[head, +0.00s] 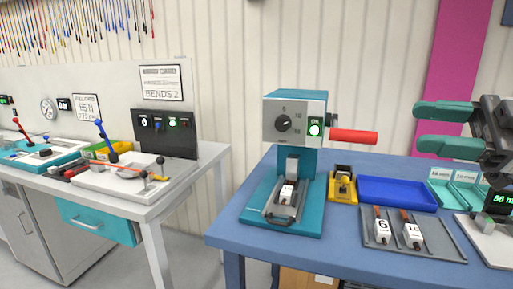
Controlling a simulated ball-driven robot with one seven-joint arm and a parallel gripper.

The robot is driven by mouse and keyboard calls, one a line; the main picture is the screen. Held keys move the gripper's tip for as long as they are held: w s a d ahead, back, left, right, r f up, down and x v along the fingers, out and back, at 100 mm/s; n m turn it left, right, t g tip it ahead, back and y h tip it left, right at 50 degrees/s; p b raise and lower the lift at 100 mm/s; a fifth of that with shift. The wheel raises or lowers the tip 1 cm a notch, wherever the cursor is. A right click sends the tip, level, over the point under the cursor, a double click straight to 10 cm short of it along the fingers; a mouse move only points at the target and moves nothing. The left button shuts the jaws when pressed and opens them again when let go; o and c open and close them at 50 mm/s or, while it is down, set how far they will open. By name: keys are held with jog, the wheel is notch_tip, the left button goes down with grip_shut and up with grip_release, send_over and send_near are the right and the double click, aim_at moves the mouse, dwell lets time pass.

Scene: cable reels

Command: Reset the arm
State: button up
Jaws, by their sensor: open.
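My gripper (420,128) is in the upper right of the head view, in the air above the right part of the blue table (228,235). Its two teal fingers point left and stand apart, with nothing between them. The dark wrist behind them runs out of the right edge of the picture. The nearest tall thing is a teal and grey press (296,118) to the left, with a dial, a lit green switch and a red handle (353,136) sticking out to the right. A clear gap separates the handle from my fingertips.
On the blue table are a yellow block (342,187), a blue tray (398,193), a grey tray (442,243) with two numbered pieces, teal holders (466,190) and a green-lit display (499,199). A white bench (205,165) with levers stands left, across a floor gap.

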jog(key=a+f+m+t+h, duration=0.15)
jog(key=f+m+h, duration=0.4)
jog(key=f, duration=1.15)
jog(key=a+f+m+t+h, duration=0.1)
jog(key=a+f+m+h, duration=0.15)
jog(key=f+m, duration=1.1)
jog(key=s+d+f+m+g+h+b, duration=0.1)
jog(key=s+d+f+g+h+b, duration=0.15)
jog(key=s+f, duration=0.85)
jog(key=s+d+f+g+h+b, duration=0.2)
jog(key=s+f+g+h+b, duration=0.15)
jog(key=s+f, duration=0.75)
jog(key=s+d+f+m+g+h+b, duration=0.1)
jog(key=s+d+f+g+h+b, duration=0.2)
jog(key=s+f, duration=0.85)
jog(key=w+a+r+t+p, duration=0.1)
jog(key=w+r+p, duration=0.2)
jog(key=r+p, duration=1.2)
jog(key=shift+w+r+p, duration=0.15)
jog(key=shift+w+p, duration=0.25)
jog(key=shift+p, duration=0.75)
